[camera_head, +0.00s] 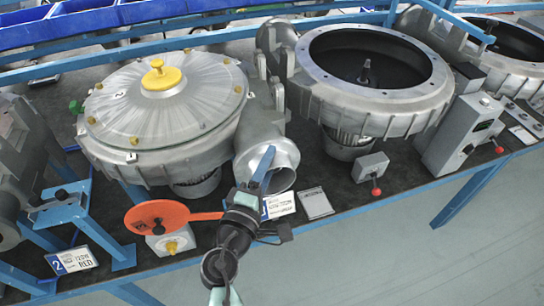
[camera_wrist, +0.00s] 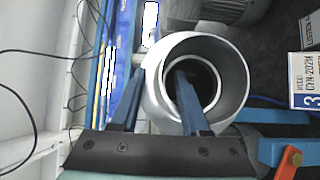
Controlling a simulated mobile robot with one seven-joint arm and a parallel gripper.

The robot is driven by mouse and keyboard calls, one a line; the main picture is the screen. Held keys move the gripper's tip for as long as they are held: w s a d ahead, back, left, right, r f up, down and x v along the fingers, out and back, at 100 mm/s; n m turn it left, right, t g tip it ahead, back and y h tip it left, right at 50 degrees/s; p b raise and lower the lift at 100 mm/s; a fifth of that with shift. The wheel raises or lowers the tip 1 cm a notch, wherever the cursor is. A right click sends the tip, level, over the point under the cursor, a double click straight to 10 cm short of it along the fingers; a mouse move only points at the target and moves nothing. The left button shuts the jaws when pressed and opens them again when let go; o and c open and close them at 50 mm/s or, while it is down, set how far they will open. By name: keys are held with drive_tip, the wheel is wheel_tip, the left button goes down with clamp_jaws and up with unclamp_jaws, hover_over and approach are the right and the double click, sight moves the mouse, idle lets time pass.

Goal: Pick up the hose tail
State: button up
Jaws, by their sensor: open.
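A silver round pipe end (camera_head: 283,160) sticks out at the front of the left blower (camera_head: 165,115). In the wrist view the pipe mouth (camera_wrist: 228,72) faces me, with a dark bore. I cannot tell whether it is a separate hose tail or the blower's own outlet. My gripper (camera_head: 258,172) is at this mouth, with its blue jaws open. In the wrist view my gripper (camera_wrist: 157,68) straddles the pipe wall: the right finger reaches into the mouth, the left one is outside it. Contact is not clear.
A red-orange round plate (camera_head: 150,217) with an arm lies left of my gripper. An open blower housing (camera_head: 385,90) and a grey control box (camera_head: 460,130) stand right. Blue bins (camera_head: 90,25) line the back. The floor in front is clear.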

drive_tip(key=shift+a+f, duration=0.1)
drive_tip(key=shift+a, duration=0.05)
drive_tip(key=c, duration=0.5)
clamp_jaws()
